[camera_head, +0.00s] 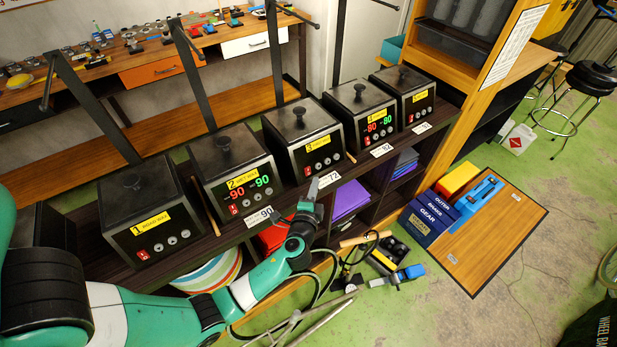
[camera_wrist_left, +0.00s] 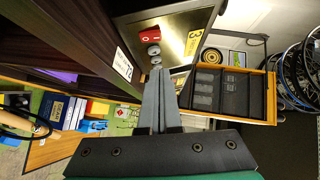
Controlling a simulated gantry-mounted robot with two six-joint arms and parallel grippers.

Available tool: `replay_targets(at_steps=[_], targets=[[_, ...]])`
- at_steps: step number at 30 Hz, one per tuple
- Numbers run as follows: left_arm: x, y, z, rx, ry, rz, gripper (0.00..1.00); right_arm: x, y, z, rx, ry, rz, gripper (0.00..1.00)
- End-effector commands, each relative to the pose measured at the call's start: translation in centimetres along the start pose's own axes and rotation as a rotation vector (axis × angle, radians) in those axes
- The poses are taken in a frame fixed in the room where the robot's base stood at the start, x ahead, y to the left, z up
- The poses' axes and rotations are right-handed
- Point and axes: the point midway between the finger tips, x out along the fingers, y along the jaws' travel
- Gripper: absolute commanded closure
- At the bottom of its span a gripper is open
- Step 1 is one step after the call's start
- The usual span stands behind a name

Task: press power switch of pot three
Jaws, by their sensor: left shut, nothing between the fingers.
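Pot three (camera_head: 301,134) is a black box with a lidded top and a dark display, in the middle of the shelf row. Its yellow label (camera_wrist_left: 193,43), red power switch (camera_wrist_left: 150,38) and round silver buttons (camera_wrist_left: 154,50) show in the left wrist view. The red switch also shows small in the head view (camera_head: 308,170). My left gripper (camera_head: 313,188) is shut and empty, just below and in front of pot three's panel. In the left wrist view its fingertips (camera_wrist_left: 158,70) are close to the lower button; contact cannot be told. My right gripper is out of view.
Pot one (camera_head: 145,215) and pot two (camera_head: 232,168) stand to the left; pot four (camera_head: 361,115) and pot five (camera_head: 405,94) to the right. Pots two and four have lit displays. A tag reading 72 (camera_head: 329,180) is on the shelf edge below pot three.

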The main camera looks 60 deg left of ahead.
Motion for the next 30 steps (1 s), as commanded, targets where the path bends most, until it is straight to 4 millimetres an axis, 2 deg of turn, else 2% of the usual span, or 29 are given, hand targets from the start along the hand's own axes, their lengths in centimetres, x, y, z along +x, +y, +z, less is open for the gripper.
replay_targets(at_steps=[1,3,9,22,26,29,30], targets=[[1.2,0.1,0.1,-0.002,-0.003,-0.002,1.0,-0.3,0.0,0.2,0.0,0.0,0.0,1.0],[2.2,0.0,0.8,-0.001,-0.005,0.0,1.0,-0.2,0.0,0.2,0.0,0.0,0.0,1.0],[3.9,0.0,2.5,-0.001,-0.001,0.0,1.0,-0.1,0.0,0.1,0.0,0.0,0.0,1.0],[4.2,-0.1,2.8,-0.003,0.001,0.002,1.0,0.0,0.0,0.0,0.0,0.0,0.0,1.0],[4.5,-0.9,3.1,-0.039,-0.002,0.041,1.0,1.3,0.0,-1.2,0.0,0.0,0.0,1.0],[4.8,-1.6,4.4,-0.094,-0.017,0.091,1.0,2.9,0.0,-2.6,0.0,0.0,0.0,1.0],[5.0,-0.8,4.7,-0.102,-0.019,0.098,1.0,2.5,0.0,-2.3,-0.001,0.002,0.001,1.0]])
